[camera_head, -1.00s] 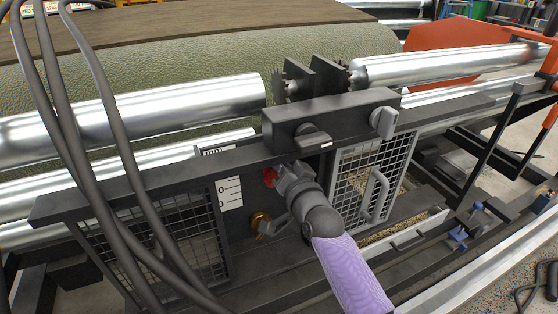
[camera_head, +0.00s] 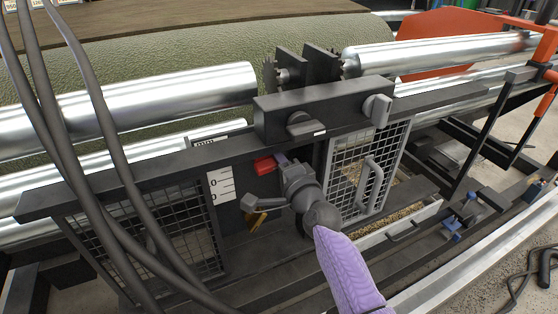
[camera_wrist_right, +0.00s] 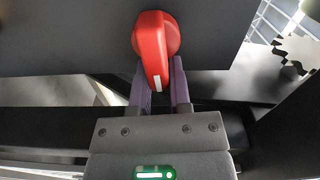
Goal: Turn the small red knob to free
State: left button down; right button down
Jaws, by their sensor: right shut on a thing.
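The small red knob (camera_head: 265,165) sits on the dark panel under the black control block, and its round body and pointed handle with a white mark show in the right wrist view (camera_wrist_right: 156,45). My right gripper (camera_head: 284,162) reaches it from the lower right. In the right wrist view the fingers (camera_wrist_right: 160,80) lie on both sides of the knob's handle, shut on it. The handle points toward the gripper there, slightly tilted. In the head view part of the knob is hidden by the gripper. My left gripper is not in view.
A black knob (camera_head: 302,123) and a grey knob (camera_head: 377,108) sit on the block above. A brass part (camera_head: 257,218) is below left, close to my wrist. Mesh doors (camera_head: 368,175) flank the panel. Black cables (camera_head: 75,150) hang at the left.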

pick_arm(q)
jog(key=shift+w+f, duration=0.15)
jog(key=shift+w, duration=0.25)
pick_arm(e)
jog(key=shift+s+a+f+m, duration=0.1)
jog(key=shift+f+m, duration=0.25)
jog(key=shift+m, duration=0.25)
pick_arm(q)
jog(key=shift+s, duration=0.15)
pick_arm(e)
jog(key=c, duration=0.6)
grip_release()
jog(key=shift+r, duration=0.1)
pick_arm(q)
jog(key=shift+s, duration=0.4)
pick_arm(e)
jog(key=shift+o, duration=0.2)
